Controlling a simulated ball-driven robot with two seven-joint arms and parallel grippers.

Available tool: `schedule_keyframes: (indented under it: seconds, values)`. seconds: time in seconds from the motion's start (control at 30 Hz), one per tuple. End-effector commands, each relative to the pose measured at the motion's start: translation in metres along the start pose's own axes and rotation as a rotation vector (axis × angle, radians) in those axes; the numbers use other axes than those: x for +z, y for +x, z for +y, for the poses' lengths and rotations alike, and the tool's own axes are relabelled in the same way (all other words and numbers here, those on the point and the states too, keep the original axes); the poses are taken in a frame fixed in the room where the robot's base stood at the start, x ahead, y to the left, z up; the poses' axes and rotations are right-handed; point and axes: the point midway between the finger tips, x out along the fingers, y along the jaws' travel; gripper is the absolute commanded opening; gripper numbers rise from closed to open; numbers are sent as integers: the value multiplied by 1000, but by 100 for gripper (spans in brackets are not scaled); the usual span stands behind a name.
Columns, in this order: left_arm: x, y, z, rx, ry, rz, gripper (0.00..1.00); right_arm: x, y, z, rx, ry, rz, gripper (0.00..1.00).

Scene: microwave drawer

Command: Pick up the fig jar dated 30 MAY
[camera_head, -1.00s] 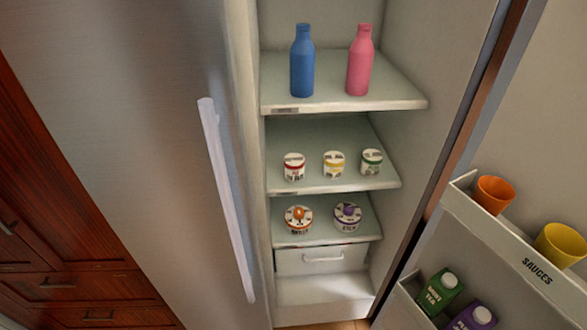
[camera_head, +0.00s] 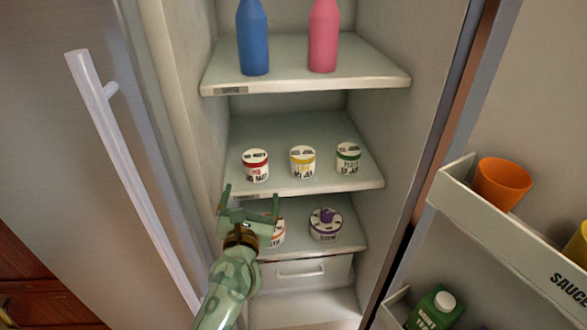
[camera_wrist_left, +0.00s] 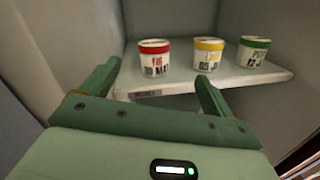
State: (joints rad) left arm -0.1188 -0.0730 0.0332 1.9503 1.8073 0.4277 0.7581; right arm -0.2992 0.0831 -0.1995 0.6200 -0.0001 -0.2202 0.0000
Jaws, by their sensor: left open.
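The fig jar (camera_head: 255,166) is white with a red band and stands at the left end of the middle fridge shelf. In the left wrist view the fig jar (camera_wrist_left: 154,60) shows red "FIG" lettering, with a date line below that seems to read 30 MAY. My left gripper (camera_head: 249,203) is open and empty, in front of and a little below that shelf, short of the jar. In the left wrist view its fingers (camera_wrist_left: 158,85) are spread, with the jar beyond them. My right gripper is not in view.
A yellow-banded jar (camera_head: 303,162) and a green-banded jar (camera_head: 348,158) stand to the right on the same shelf (camera_head: 330,185). Two pots, one purple-topped (camera_head: 325,224), sit below. Bottles (camera_head: 253,40) stand above. The open door's rack (camera_head: 490,228) is at right.

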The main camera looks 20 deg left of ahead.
Motion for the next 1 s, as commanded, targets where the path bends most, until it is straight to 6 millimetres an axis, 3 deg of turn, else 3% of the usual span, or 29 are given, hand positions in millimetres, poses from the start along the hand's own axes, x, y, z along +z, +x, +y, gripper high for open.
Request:
schedule_keyframes:
  seconds: [0.1, 0.17, 0.27, 0.6, 0.83, 1.0]
  values:
    - [-4, 0, 5, 19, -223, 49, 88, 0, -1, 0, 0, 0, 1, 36]
    - [-5, 3, 5, 24, -250, 52, 88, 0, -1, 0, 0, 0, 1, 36]
    - [-6, 18, 5, 23, -257, 50, 88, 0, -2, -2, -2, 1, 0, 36]
    - [-12, 96, 5, 22, -250, 50, 88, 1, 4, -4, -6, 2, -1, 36]
    - [-14, 116, 6, 22, -249, 51, 88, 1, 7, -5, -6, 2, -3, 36]
    - [-20, 144, 7, 22, -250, 51, 88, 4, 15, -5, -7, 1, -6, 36]
